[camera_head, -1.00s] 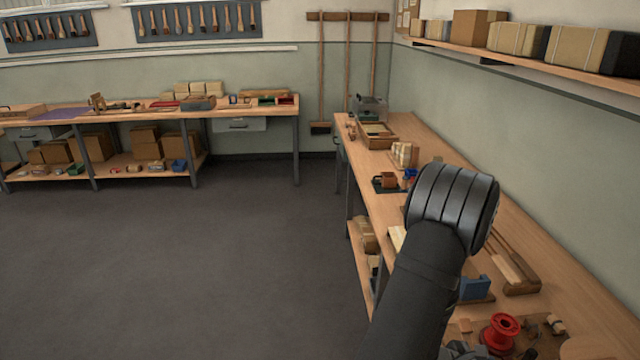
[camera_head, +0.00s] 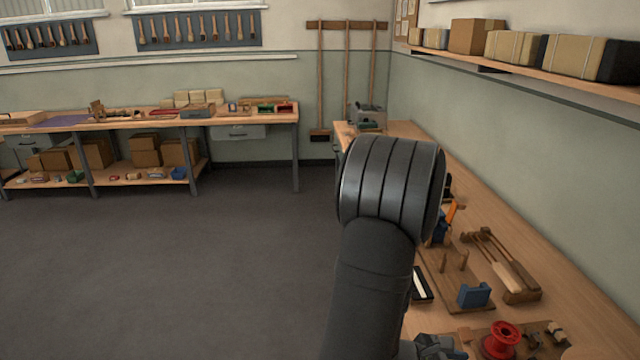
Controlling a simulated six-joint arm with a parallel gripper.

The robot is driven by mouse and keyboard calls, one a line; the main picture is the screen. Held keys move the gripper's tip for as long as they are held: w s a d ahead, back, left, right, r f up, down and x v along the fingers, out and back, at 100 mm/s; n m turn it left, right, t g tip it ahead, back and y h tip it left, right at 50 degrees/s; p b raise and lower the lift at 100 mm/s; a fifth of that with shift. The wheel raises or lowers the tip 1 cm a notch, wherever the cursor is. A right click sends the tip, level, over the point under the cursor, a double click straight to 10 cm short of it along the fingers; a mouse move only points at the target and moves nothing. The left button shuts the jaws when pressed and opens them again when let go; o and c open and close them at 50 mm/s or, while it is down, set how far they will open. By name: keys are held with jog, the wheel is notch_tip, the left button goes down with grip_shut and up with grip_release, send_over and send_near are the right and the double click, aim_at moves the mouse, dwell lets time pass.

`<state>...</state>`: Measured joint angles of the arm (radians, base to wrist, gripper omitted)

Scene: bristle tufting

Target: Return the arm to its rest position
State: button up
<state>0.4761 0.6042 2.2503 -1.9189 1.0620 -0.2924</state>
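My arm (camera_head: 390,190) shows as a dark grey, ribbed joint with a link running down to the bottom edge. It stands in front of the left edge of the right-hand workbench (camera_head: 570,285). I cannot make out my gripper or its fingers; the arm may hide them. A dark mechanical part (camera_head: 440,346) shows at the bottom edge beside the link, and I cannot tell what it is.
On the bench right of my arm are a wooden board with pegs (camera_head: 455,262), a blue block (camera_head: 474,295), a wooden holder (camera_head: 521,292) and a red spool (camera_head: 502,338). A wall shelf (camera_head: 560,72) with boxes runs above. The floor (camera_head: 200,270) to the left is clear.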

jog(key=shift+v, duration=2.8)
jog(key=o, duration=1.2)
jog(key=shift+o, duration=0.2)
jog(key=a+f+h, duration=0.2)
jog(key=a+f, duration=0.3)
jog(key=a, duration=0.4)
jog(key=a+f+h, duration=0.3)
jog(key=a+f, duration=0.3)
jog(key=a, duration=0.3)
jog(key=d, duration=0.9)
jog(key=shift+d, duration=0.2)
jog(key=shift+a, duration=0.15)
jog(key=a, duration=0.9)
jog(key=shift+a, duration=0.35)
